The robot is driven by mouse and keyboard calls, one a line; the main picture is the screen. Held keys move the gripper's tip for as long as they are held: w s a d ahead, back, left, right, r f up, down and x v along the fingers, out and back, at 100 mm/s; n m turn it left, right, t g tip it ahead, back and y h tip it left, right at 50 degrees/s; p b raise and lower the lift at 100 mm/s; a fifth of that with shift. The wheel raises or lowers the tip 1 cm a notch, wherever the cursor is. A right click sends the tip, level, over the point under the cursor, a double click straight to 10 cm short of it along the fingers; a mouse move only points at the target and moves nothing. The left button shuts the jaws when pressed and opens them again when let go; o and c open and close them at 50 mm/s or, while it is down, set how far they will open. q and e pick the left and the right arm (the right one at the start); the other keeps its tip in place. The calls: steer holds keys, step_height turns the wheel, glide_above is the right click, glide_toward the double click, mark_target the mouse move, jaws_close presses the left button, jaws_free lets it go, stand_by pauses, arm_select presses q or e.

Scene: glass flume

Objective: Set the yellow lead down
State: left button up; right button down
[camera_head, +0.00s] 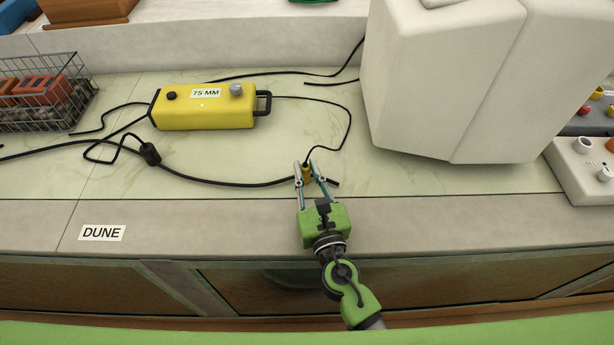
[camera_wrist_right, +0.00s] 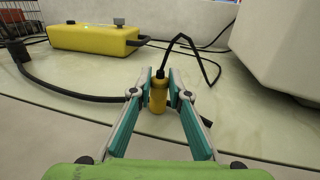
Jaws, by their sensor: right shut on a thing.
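The yellow lead end (camera_head: 306,174) is a small yellow plug on a thin black cable. The cable loops from it up to the right side of a yellow box (camera_head: 205,112) labelled 75 MM. My right gripper (camera_head: 308,168) is shut on the plug, near the front edge of the pale worktop (camera_head: 440,185). In the right wrist view, the plug (camera_wrist_right: 158,95) stands roughly upright between the two teal-lined fingers. Whether its bottom touches the worktop I cannot tell. My left gripper is not in view.
A thick black cable (camera_head: 220,183) runs along the worktop and passes behind the gripped plug. A large white housing (camera_head: 450,80) stands to the right. A wire basket (camera_head: 45,95) is at far left, and a DUNE label (camera_head: 102,233) is on the front ledge.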

steer(key=shift+f, duration=0.15)
steer(key=c, duration=2.3)
jaws_free()
steer(key=shift+f, duration=0.1)
steer(key=shift+c, duration=0.2)
steer(key=o, duration=0.4)
